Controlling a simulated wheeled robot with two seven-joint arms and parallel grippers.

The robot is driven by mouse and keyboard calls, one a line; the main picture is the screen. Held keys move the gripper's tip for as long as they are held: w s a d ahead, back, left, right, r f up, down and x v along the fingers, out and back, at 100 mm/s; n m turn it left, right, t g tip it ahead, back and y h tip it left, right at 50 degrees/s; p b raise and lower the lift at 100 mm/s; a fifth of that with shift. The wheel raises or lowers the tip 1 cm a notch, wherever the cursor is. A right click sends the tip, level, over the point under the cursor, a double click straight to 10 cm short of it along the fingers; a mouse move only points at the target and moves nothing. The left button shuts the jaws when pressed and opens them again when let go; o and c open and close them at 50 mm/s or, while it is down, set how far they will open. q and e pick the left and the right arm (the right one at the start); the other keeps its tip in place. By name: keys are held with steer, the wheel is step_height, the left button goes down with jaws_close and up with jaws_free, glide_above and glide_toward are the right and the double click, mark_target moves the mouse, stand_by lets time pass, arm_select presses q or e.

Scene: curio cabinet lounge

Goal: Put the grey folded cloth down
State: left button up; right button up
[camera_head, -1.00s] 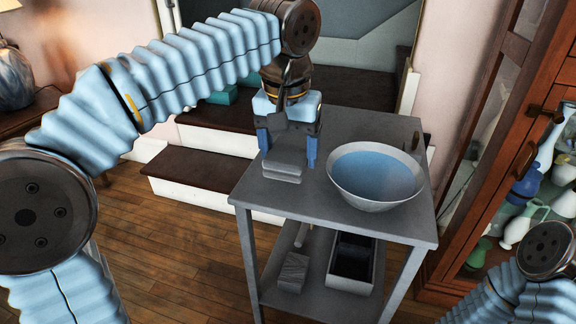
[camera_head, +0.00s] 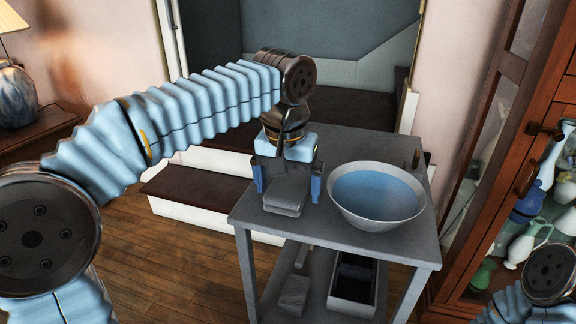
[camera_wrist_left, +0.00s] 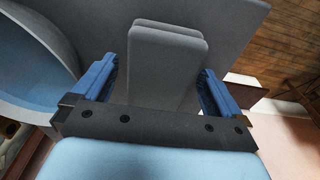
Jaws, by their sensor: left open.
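The grey folded cloth (camera_head: 286,201) lies on the grey top of the trolley table (camera_head: 330,232), near its left front edge and left of the bowl. My left gripper (camera_head: 287,186) is open over it, with one blue finger on each side of the cloth. In the left wrist view the cloth (camera_wrist_left: 165,62) lies between the open fingers (camera_wrist_left: 160,80), with gaps to both. The cloth looks flat on the tabletop; part of it is hidden under the gripper. My right gripper is out of view.
A wide bowl (camera_head: 377,214) with a blue inside stands close right of the cloth. The lower shelf holds a grey block (camera_head: 293,292) and a box with dark compartments (camera_head: 354,281). A glass-fronted cabinet (camera_head: 527,100) stands at right. The tabletop front is clear.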

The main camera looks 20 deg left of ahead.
mark_target(288, 190)
arm_select(q)
step_height(288, 190, up, 14)
steer(key=s+p, duration=0.1)
steer(key=p, duration=0.3)
steer(key=shift+s+f+p, duration=0.2)
steer(key=shift+f+p, duration=0.05)
steer(key=shift+p, duration=0.1)
steer(key=shift+d, duration=0.15)
